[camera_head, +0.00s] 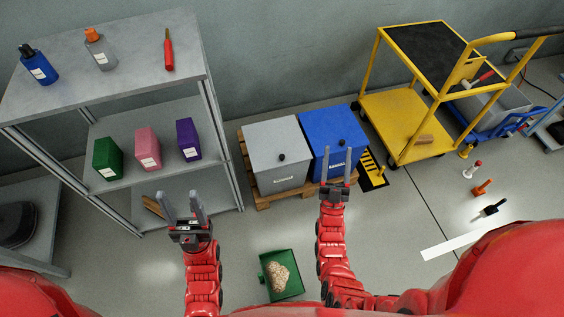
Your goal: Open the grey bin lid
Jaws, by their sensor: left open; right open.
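The grey bin (284,180) stands on a wooden pallet by the wall. Its grey lid (275,142) lies flat and closed on top, with a small dark knob (281,157) near its front edge. My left gripper (183,208) is open and empty, to the left of the bin and nearer to me, in front of the shelf. My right gripper (337,168) is open and empty. In the picture its fingers overlap the front of the blue bin, right of the grey bin; I cannot tell whether they touch it.
The blue bin (324,124) stands close beside the grey bin on the pallet (262,203). A metal shelf (130,82) with bottles and boxes is on the left. A yellow cart (410,110) is on the right. A green dustpan (288,290) with debris lies on the floor in front.

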